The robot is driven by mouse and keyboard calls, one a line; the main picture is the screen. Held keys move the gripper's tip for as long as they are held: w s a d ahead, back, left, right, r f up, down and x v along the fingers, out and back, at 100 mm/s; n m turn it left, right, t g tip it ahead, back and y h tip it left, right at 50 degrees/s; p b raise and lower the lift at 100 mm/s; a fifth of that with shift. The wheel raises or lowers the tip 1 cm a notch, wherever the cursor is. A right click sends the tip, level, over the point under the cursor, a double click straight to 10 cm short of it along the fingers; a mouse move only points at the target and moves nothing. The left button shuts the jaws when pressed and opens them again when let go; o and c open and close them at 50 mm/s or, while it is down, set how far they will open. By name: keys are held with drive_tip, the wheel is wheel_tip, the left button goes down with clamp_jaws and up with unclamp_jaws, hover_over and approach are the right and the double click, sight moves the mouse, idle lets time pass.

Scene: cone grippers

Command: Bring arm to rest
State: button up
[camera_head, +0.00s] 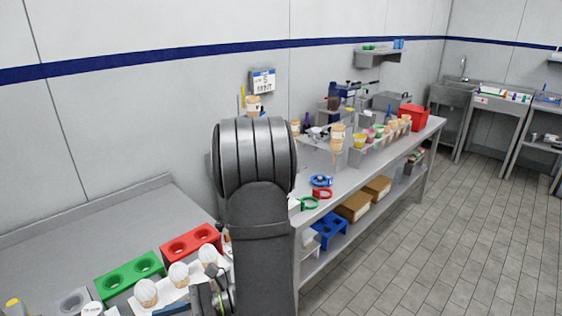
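My arm stands upright in the middle of the view and hides part of the bench behind it. What looks like my gripper (207,297) is low in the picture, just left of the arm's lower link, close to several white-topped items (179,274) on a white tray. Its fingers are not clear, so I cannot tell whether it is open or shut, or whether it touches anything.
A green two-hole holder (112,283) and a red two-hole holder (176,249) stand on the left counter (95,227). The right bench (350,184) carries cones, coloured rings, several tubs and a red box (413,117). The counter's back is clear.

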drive_tip(key=v, duration=0.6)
drive_tip(key=x, duration=1.8)
drive_tip(key=shift+s+a, duration=0.1)
drive_tip(key=shift+s, duration=0.1)
drive_tip(key=shift+s+a, duration=0.55)
drive_tip(key=shift+o, duration=0.3)
